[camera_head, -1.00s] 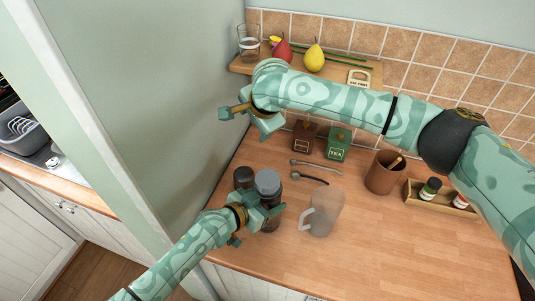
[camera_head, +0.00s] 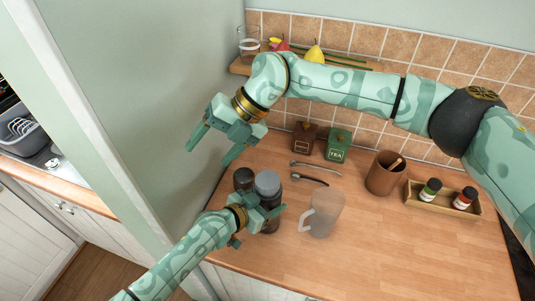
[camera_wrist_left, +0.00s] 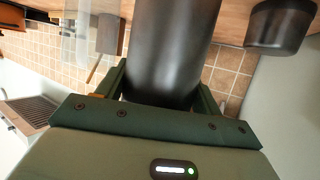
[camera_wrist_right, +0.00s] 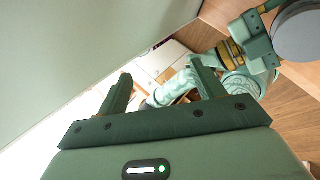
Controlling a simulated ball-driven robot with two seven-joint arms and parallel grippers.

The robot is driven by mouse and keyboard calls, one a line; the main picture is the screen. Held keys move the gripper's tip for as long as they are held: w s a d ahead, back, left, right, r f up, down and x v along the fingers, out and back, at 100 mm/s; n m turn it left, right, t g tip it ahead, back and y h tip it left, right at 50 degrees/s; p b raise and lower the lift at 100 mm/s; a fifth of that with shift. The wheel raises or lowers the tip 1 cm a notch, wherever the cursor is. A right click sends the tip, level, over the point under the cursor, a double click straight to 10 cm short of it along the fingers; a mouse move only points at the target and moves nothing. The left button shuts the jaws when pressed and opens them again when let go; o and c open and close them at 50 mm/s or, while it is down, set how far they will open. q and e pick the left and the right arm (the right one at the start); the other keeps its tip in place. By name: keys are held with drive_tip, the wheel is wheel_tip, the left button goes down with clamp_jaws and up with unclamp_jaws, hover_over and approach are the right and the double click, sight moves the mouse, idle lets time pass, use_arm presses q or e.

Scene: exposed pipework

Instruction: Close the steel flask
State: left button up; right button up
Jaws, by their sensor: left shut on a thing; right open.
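The steel flask (camera_head: 269,196) is dark with a grey round top and stands upright on the wooden counter. Its dark body fills the middle of the left wrist view (camera_wrist_left: 170,45), and its grey top shows at the upper right of the right wrist view (camera_wrist_right: 302,30). My left gripper (camera_head: 262,220) is shut on the flask's body. A short dark cup-like piece (camera_head: 243,178) stands beside the flask, apart from it in the left wrist view (camera_wrist_left: 280,25). My right gripper (camera_head: 209,155) is open and empty, above and left of the flask.
A frosted mug (camera_head: 323,215) stands right of the flask. Two spoons (camera_head: 312,179) lie behind it, near a brown tin (camera_head: 304,138) and green tea tin (camera_head: 338,146). A brown pot (camera_head: 384,174) and bottle tray (camera_head: 440,205) are farther right. A green wall (camera_head: 170,80) borders the left.

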drive_tip(key=d+f+n+t+h, duration=0.1)
drive_tip(key=d+f+n+h, duration=0.3)
drive_tip(key=d, duration=0.2)
drive_tip(key=n+t+h, duration=0.1)
drive_tip(key=n+h, duration=0.2)
drive_tip(key=h, duration=0.1)
hover_over(268, 179)
drive_tip(key=shift+s+a+f, duration=0.15)
drive_tip(key=shift+a+f, duration=0.2)
drive_tip(key=shift+f, duration=0.2)
drive_tip(key=shift+d, duration=0.3)
drive_tip(key=shift+f, duration=4.05)
